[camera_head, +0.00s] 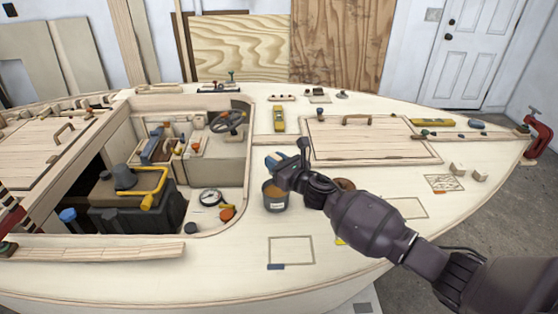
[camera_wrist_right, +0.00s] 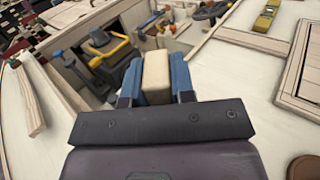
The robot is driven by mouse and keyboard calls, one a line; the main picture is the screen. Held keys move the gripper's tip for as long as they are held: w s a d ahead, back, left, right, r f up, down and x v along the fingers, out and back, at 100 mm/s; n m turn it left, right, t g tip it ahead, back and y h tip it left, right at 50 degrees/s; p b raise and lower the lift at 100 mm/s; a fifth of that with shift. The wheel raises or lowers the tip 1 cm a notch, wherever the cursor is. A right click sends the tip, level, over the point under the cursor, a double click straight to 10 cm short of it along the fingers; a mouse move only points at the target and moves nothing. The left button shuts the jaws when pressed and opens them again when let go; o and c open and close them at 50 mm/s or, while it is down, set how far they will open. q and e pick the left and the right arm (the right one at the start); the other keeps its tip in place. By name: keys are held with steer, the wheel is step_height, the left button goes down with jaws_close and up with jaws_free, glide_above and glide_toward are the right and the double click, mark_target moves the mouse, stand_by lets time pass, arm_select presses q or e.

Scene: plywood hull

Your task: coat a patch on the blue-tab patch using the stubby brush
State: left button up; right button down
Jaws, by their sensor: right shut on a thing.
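The blue-tab patch (camera_head: 291,250) is a thin outlined rectangle on the pale deck, with a blue tab (camera_head: 276,267) at its lower left corner. Its inside looks bare. My right gripper (camera_head: 277,163) is over a grey can (camera_head: 275,203) with orange-brown contents. In the right wrist view its blue fingers (camera_wrist_right: 156,82) are shut on a pale, blocky piece (camera_wrist_right: 155,72), which looks like the stubby brush's handle. The bristles are hidden, so I cannot tell whether they touch the can's contents. My left gripper is not in view.
A cockpit opening with a black box (camera_head: 135,215) and a round gauge (camera_head: 210,197) lies to the left. A raised hatch (camera_head: 365,140) is behind my right arm. Another outlined patch (camera_head: 410,208) is to the right. The deck around the blue-tab patch is clear.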

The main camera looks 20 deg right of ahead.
steer(key=shift+f+b, duration=1.8)
steer(key=shift+f, duration=1.1)
steer(key=shift+f+b, duration=0.1)
steer(key=shift+b, duration=0.2)
steer(key=shift+f+b, duration=0.4)
steer(key=shift+f, duration=0.15)
steer(key=shift+r, duration=0.1)
